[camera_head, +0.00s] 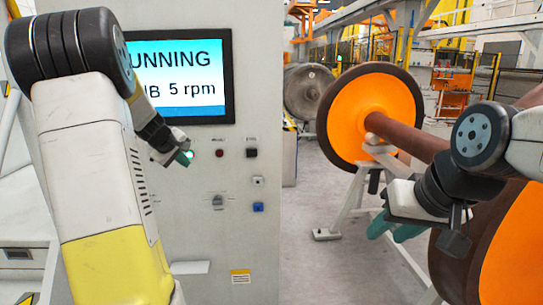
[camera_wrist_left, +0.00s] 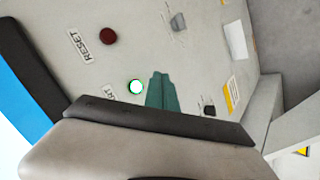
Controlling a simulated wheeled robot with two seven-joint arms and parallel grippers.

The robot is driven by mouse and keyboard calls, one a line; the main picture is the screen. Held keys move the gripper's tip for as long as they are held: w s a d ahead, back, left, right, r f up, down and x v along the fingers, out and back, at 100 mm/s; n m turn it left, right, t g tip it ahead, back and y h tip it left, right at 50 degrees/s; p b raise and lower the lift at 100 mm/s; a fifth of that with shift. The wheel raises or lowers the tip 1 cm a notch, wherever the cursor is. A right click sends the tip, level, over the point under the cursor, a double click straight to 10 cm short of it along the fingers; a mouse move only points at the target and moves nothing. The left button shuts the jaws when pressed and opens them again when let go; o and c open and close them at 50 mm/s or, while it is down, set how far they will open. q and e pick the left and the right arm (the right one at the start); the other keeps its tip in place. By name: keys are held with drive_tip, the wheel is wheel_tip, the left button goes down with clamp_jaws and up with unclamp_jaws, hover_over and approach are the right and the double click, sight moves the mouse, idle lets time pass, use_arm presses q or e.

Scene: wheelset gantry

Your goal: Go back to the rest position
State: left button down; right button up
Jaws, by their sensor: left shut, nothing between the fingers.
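My left gripper (camera_head: 184,158) is in front of the control panel (camera_head: 262,95), its teal fingers shut with nothing between them. In the left wrist view its fingertips (camera_wrist_left: 160,78) are beside a lit green button (camera_wrist_left: 136,87); whether they touch the panel I cannot tell. The green button (camera_head: 190,154) also shows at the fingertips in the head view. My right gripper (camera_head: 393,230) hangs in front of the wheelset axle (camera_head: 408,136), teal fingers pointing down and left; their gap is unclear.
The screen (camera_head: 180,78) reads partly "UNNING" and "5 rpm". A red button (camera_head: 220,153) and a black switch (camera_head: 251,153) are right of the green button. The orange-faced wheel (camera_head: 345,115) rests by a white stand (camera_head: 345,205). Grey floor (camera_head: 305,260) is clear between panel and stand.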

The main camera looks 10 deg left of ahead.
use_arm(q)
drive_tip(key=s+d+r+m+h, duration=0.1)
drive_tip(key=s+d+r+m, duration=0.2)
drive_tip(key=s+d, duration=0.4)
drive_tip(key=s+d+r+m+h, duration=0.1)
drive_tip(key=s+d+r+m, duration=0.3)
drive_tip(key=d, duration=0.6)
drive_tip(key=s+d+f+m+g, duration=0.1)
drive_tip(key=s+d, duration=0.4)
drive_tip(key=s, duration=0.6)
drive_tip(key=s+d+f+m+g, duration=0.1)
drive_tip(key=s+d+f+m, duration=0.2)
drive_tip(key=s, duration=0.8)
drive_tip(key=shift+d+m+g, duration=0.4)
drive_tip(key=shift+d+m, duration=0.45)
drive_tip(key=shift+m, duration=0.15)
